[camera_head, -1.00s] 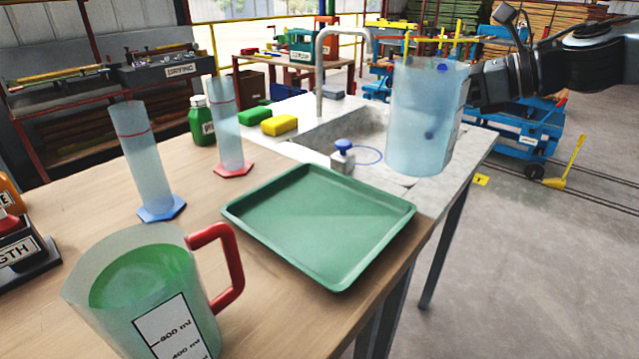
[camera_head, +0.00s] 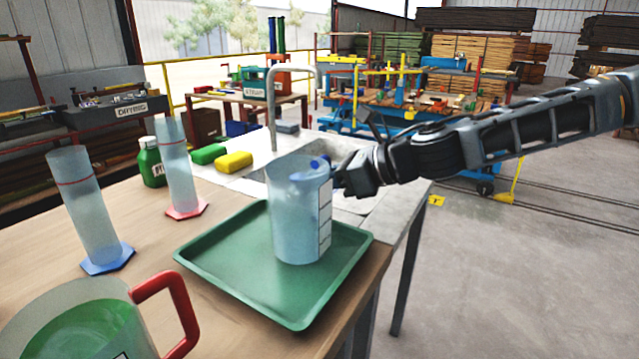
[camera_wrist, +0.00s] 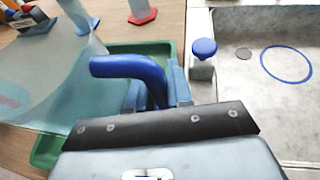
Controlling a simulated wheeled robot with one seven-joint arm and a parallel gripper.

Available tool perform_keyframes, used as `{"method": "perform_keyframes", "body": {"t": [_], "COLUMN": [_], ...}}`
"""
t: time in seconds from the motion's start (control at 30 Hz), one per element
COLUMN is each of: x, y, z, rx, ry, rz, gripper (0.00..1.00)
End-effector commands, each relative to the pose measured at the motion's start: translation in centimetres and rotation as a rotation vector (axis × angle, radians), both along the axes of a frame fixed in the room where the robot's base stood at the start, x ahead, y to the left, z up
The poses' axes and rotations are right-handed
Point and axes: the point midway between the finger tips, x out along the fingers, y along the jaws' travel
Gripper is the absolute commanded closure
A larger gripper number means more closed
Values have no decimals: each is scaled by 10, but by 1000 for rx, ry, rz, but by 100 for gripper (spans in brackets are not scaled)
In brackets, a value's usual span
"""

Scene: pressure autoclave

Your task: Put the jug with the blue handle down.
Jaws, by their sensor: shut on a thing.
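The jug with the blue handle (camera_head: 296,225) is translucent and looks upright. In the head view it is over the green tray (camera_head: 215,252), its base within the tray's outline; I cannot tell whether it touches the tray. My gripper (camera_head: 340,180) reaches in from the right and is shut on the jug's handle. In the wrist view the blue handle (camera_wrist: 130,68) lies between my gripper's fingers (camera_wrist: 160,92), with the jug's clear wall (camera_wrist: 75,95) to the left.
A red-handled jug (camera_head: 85,325) with green liquid stands front left. Two cylinders, blue-based (camera_head: 90,215) and red-based (camera_head: 177,170), stand left of the tray. A green bottle (camera_head: 152,162), sponges (camera_head: 233,162) and the sink tap (camera_head: 272,100) are behind. The tray's left part is clear.

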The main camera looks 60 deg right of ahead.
Motion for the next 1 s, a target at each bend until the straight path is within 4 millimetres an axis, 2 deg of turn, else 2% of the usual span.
{"method": "perform_keyframes", "body": {"t": [0.4, 0.43, 0.67, 1.0], "x": [0, 0, 0, 0], "y": [0, 0, 0, 0], "z": [-9, -8, -7, -3], "rx": [-1, -1, -1, -2], "ry": [0, 0, 0, 0], "rz": [0, 0, 0, 1], "gripper": [100, 78, 55, 54]}}
